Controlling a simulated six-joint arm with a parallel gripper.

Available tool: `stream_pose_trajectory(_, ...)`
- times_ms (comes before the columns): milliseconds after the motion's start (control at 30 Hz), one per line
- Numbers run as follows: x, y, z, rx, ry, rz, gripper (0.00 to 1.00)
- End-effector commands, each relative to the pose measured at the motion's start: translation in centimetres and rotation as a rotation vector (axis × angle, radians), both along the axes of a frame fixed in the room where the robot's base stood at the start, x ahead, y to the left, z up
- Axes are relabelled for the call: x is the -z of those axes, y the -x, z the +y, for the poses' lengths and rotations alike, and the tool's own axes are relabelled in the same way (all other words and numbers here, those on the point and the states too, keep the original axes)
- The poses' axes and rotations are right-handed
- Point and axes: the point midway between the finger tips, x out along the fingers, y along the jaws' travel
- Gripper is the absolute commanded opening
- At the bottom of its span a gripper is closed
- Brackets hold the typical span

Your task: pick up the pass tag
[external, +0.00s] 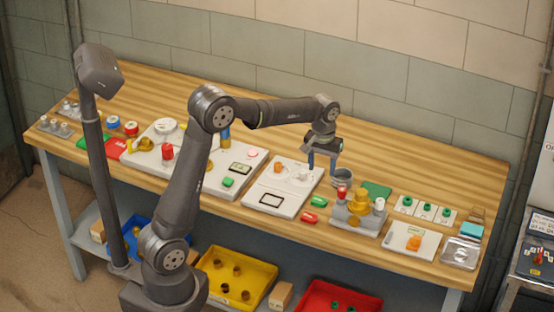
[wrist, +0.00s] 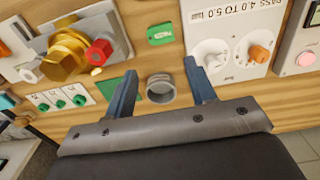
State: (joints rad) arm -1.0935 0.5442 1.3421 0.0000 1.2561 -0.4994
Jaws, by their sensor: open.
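A small green tag (external: 319,201), likely the pass tag, lies flat on the wooden bench between a white gauge panel and a brass valve block. It shows in the wrist view (wrist: 160,34) at top centre, with lettering too small to read. My gripper (external: 322,166) is open and empty above the bench, on the wall side of the tag. In the wrist view its two fingers (wrist: 161,68) are spread, and the tag lies beyond their tips. A red tag (external: 308,217) lies just in front of the green one.
A grey cup (wrist: 161,88) stands close to my fingers, showing between them in the wrist view. The brass valve block (external: 358,210) and white panel with knobs (external: 283,186) flank the tag. A dark green square (external: 377,189) lies behind the valve. The bench's back strip is clear.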

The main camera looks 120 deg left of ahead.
Motion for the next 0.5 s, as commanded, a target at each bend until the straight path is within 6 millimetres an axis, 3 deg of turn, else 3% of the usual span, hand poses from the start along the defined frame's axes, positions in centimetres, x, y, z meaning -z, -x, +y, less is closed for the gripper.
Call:
stream_pose_trajectory(233,5.3,0.1,-0.1,0.001,0.003,0.002,0.51)
stream_pose_trajectory(500,7.5,0.0,0.0,0.001,0.000,0.000,0.51)
